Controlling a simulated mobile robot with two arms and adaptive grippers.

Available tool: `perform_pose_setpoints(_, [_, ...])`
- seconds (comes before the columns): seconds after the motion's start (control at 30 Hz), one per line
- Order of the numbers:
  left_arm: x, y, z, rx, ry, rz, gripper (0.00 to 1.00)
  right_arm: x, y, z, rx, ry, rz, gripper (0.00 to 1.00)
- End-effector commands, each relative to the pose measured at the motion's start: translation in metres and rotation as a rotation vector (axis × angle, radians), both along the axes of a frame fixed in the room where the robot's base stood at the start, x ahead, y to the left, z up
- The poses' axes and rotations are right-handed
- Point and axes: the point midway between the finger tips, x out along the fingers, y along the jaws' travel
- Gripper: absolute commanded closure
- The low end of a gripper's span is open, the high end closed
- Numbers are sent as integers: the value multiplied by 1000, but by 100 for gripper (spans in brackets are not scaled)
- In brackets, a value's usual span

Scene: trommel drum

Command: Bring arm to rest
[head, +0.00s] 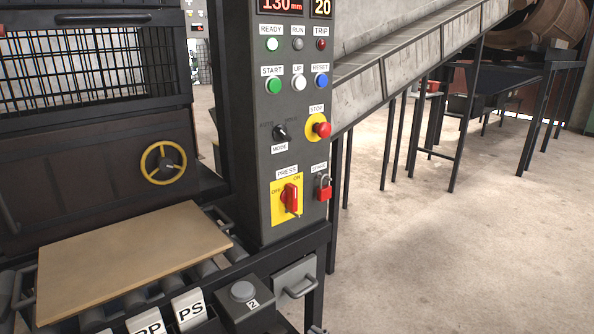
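Neither of my grippers can be made out in the head view, and no arm of mine is clearly seen. A dark grey control panel (262,150) stands upright in the middle. It carries a green start button (274,86), a white up button (299,83), a blue reset button (321,81) and a red stop button (323,130) on a yellow plate. Below them are a black mode knob (282,133), a red press switch (290,198) on a yellow plate and a red padlock (324,188).
A flat tan board (135,255) lies on a roller bed (130,303) at the lower left. Behind it is a dark machine with a mesh guard (85,75) and yellow handwheel (163,163). A sloping conveyor (410,60) runs behind the panel. Floor (450,260) at right is clear.

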Motion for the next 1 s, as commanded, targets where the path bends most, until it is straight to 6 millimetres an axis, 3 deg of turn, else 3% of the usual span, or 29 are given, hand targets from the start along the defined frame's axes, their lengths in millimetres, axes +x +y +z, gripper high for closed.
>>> perform_pose_setpoints(0.1, [0, 0, 0, 0, 0, 0, 45, -53, 15, -45, -360, -135, 155, 100])
perform_pose_setpoints(0.23, [0, 0, 0, 0, 0, 0, 45, -111, 14, -95, -754, -287, 367, 100])
perform_pose_setpoints(0.4, [0, 0, 0, 0, 0, 0, 45, -183, -15, -149, -1214, -457, 697, 100])
perform_pose_setpoints(0.5, [0, 0, 0, 0, 0, 0, 45, -217, -41, -169, -1422, -527, 889, 100])
perform_pose_setpoints(0.8, [0, 0, 0, 0, 0, 0, 45, -281, -110, -188, -1777, -623, 1344, 100])
perform_pose_setpoints(0.93, [0, 0, 0, 0, 0, 0, 45, -303, -138, -186, -1870, -636, 1522, 100])
perform_pose_setpoints(1.0, [-2, 0, -3, 1, 10, -1, 45, -305, -141, -189, -1874, -636, 1551, 100])
